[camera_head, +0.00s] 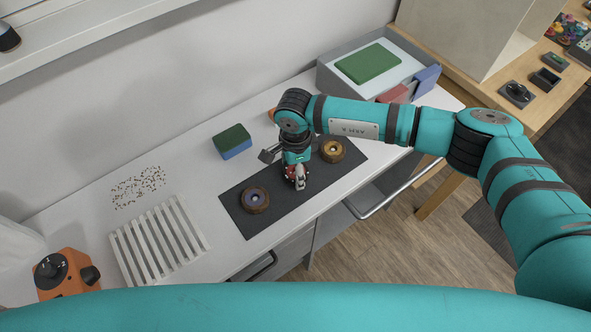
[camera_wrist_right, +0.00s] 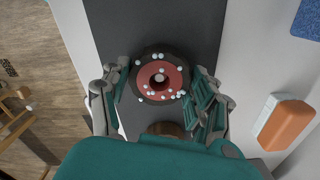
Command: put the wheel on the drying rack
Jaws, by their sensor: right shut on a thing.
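The white slatted drying rack (camera_head: 157,243) lies on the left of the counter in the head view. My right gripper (camera_head: 296,178) is low over the dark mat (camera_head: 234,222). In the right wrist view it is shut on a wheel (camera_wrist_right: 175,75) with a dark tyre, red hub and several white specks, one finger on each side. In the head view the gripper mostly hides this wheel. A wheel with a purple hub (camera_head: 254,200) lies left of the gripper. My left gripper is not in view.
A green and blue sponge (camera_head: 232,141) lies behind the mat. Small brown bits (camera_head: 138,187) are scattered behind the rack. An orange device with a black knob (camera_head: 65,275) stands left of the rack.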

